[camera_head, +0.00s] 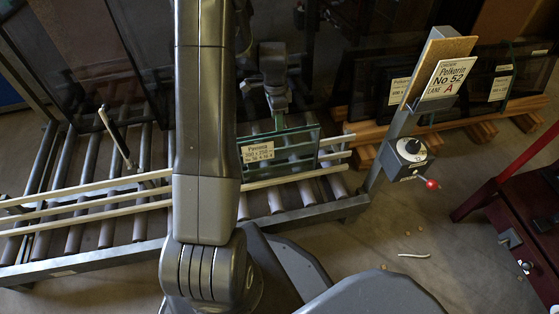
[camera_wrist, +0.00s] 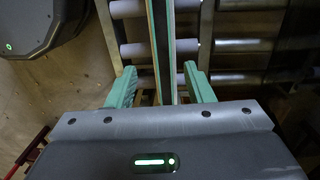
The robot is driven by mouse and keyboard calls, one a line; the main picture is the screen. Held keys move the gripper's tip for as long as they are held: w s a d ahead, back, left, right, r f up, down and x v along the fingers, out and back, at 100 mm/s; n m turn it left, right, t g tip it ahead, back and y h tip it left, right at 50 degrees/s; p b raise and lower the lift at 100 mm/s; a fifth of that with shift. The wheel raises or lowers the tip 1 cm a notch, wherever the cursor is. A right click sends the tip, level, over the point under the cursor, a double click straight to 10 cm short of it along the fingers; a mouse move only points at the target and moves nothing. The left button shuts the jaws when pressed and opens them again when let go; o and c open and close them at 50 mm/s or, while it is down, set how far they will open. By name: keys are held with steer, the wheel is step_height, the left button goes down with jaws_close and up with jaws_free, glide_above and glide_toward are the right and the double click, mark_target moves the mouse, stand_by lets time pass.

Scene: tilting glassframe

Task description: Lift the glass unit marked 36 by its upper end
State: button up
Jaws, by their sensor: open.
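The glass unit (camera_head: 257,152) stands on edge on the roller conveyor in the head view. It has greenish edges and a cream label that seems to read Pavonia and 36. My gripper (camera_head: 290,120) is at its upper edge, pointing down. In the wrist view the unit's narrow edge (camera_wrist: 162,45) runs between the two green fingers of my gripper (camera_wrist: 161,88). The fingers are open, with a gap on each side of the edge. The unit's lower edge is partly hidden behind a pale rail.
The roller conveyor (camera_head: 75,225) has pale rails along it. A post with a sign (camera_head: 447,79) and a control box (camera_head: 408,153) with a red-knobbed lever stand to the right. Other glass units (camera_head: 500,85) lean behind on wooden supports. A dark red bench (camera_head: 520,215) is at far right.

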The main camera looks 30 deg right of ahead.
mark_target(278, 138)
steer(key=f, duration=0.3)
steer(key=f+b, duration=0.1)
steer(key=shift+w+f, duration=0.25)
steer(key=f+b, duration=0.1)
steer(key=f, duration=0.1)
steer(key=f+b, duration=0.1)
steer(key=s+f, duration=0.1)
steer(key=f, duration=0.1)
steer(key=shift+d+f+b, duration=0.15)
steer(key=shift+f+b, duration=0.15)
steer(key=shift+b, duration=0.1)
steer(key=shift+r, duration=0.1)
jaws_close()
steer(key=shift+r, duration=0.1)
stand_by(0.5)
